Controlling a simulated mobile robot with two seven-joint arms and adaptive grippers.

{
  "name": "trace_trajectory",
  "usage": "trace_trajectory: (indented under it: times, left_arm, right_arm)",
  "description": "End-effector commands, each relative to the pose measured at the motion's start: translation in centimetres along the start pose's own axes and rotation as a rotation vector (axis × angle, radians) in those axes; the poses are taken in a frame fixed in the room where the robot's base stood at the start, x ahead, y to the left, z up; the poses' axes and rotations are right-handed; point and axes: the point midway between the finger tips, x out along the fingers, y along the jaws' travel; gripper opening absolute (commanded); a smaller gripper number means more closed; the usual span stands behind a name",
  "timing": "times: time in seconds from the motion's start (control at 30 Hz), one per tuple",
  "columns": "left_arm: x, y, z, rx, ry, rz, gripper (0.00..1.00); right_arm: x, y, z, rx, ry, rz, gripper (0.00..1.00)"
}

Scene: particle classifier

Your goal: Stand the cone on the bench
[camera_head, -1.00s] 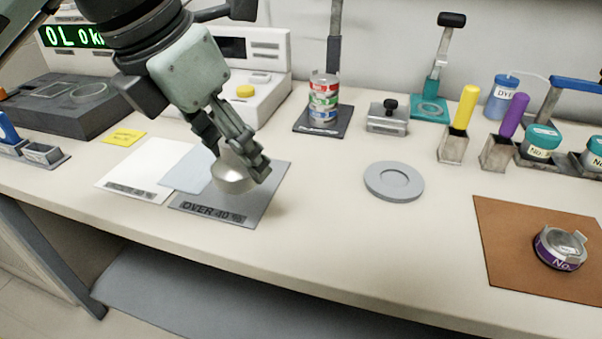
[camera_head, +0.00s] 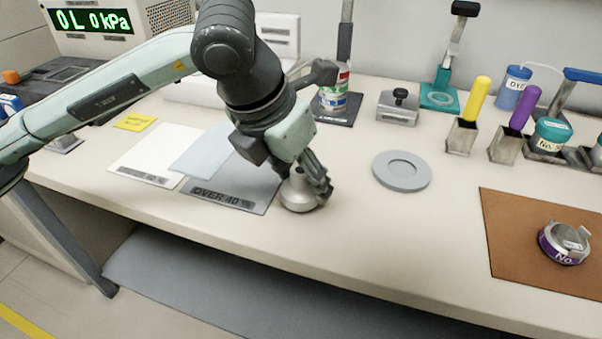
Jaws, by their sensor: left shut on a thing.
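The cone (camera_head: 298,198) is a silvery metal piece with a wide rounded lower part, low over the bench (camera_head: 350,240) just right of the dark grey "OVER 40" mat. My left gripper (camera_head: 311,180) is shut on its narrower upper part, and the fingers hide some of it. The cone looks roughly upright with its wide end down. I cannot tell for sure whether it touches the bench top. My right gripper is not in view.
The grey "OVER 40" mat (camera_head: 225,197) lies to the left. A grey round ring plate (camera_head: 401,184) is to the right, and a brown mat (camera_head: 525,240) with a purple-labelled tin (camera_head: 562,258) is farther right. The bench between cone and brown mat is clear.

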Motion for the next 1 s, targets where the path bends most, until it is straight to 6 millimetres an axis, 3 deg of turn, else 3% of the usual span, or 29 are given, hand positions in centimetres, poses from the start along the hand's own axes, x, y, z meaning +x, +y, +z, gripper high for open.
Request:
trace_trajectory:
  times: [0.2, 0.23, 0.4, 0.8, 0.87, 1.0]
  left_arm:
    - [0.2, 0.0, 0.0, 0.000, -0.001, 0.000, 0.15]
    - [0.2, 0.0, -0.1, 0.000, 0.000, 0.000, 0.52]
    - [0.1, 0.0, 0.0, 0.000, 0.000, 0.000, 0.72]
    - [-0.3, 0.0, 0.1, 0.000, 0.000, 0.000, 0.72]
    - [-1.0, 0.0, 0.1, 0.000, -0.003, 0.000, 0.72]
    - [-3.8, 0.0, 0.1, 0.000, -0.006, 0.002, 0.72]
  right_arm:
    - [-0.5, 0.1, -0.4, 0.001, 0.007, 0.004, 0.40]
    - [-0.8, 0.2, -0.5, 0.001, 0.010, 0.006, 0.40]
    - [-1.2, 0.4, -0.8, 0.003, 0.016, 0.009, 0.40]
    - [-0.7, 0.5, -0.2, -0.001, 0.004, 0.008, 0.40]
    - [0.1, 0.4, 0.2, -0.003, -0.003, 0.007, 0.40]
    - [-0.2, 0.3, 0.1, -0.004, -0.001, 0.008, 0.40]
